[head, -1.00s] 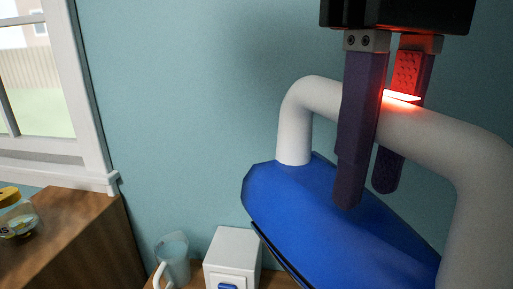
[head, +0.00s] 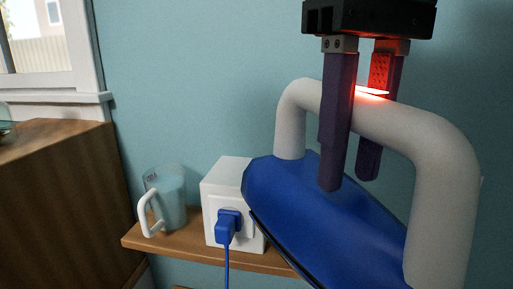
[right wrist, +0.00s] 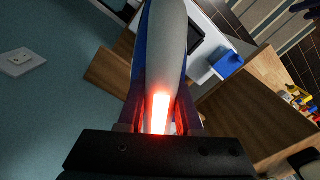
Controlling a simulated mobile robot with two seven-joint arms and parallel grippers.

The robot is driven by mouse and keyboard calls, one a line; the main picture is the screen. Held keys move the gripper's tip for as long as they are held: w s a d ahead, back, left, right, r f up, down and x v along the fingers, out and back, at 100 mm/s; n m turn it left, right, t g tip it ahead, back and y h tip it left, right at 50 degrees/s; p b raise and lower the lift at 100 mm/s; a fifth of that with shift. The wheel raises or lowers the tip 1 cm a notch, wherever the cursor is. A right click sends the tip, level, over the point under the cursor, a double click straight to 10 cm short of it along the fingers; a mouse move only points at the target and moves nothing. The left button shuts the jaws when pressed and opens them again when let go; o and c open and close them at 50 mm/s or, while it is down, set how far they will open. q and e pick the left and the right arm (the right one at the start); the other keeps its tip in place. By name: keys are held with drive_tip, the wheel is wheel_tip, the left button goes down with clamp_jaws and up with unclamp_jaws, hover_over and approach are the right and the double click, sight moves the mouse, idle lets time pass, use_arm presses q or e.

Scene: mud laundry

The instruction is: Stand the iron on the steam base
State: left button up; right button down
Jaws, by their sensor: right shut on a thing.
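The iron has a blue body (head: 325,225) and a thick white handle (head: 440,165). My right gripper (head: 350,183) is shut on the handle from above, one dark finger on each side, and holds the iron up in front of the wall. In the right wrist view the white handle (right wrist: 170,45) runs away between the fingers, with a red glow at the grip. I cannot make out the steam base for certain. A white surface with a dark panel (right wrist: 185,45) and a blue block (right wrist: 228,63) show beyond the handle there. My left gripper is not in view.
A wooden shelf (head: 180,243) holds a clear jug (head: 168,195) and a white socket box (head: 222,180) with a blue plug (head: 225,228) and cord. The iron's tip overlaps the box in view. A brown cabinet (head: 60,200) stands left, below the window.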

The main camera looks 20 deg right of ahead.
drive_tip(key=a+f+n+b, duration=0.2)
drive_tip(key=f+b, duration=0.3)
drive_tip(key=f, duration=0.8)
drive_tip(key=a+f+n+b, duration=0.3)
drive_tip(key=f+n+b, duration=0.2)
drive_tip(key=f, duration=0.8)
drive_tip(key=a+f+n+b, duration=0.3)
drive_tip(key=f+b, duration=0.3)
drive_tip(key=f, duration=0.7)
drive_tip(key=shift+f+n, duration=0.25)
drive_tip(key=shift+n, duration=0.35)
drive_tip(key=shift+w, duration=0.1)
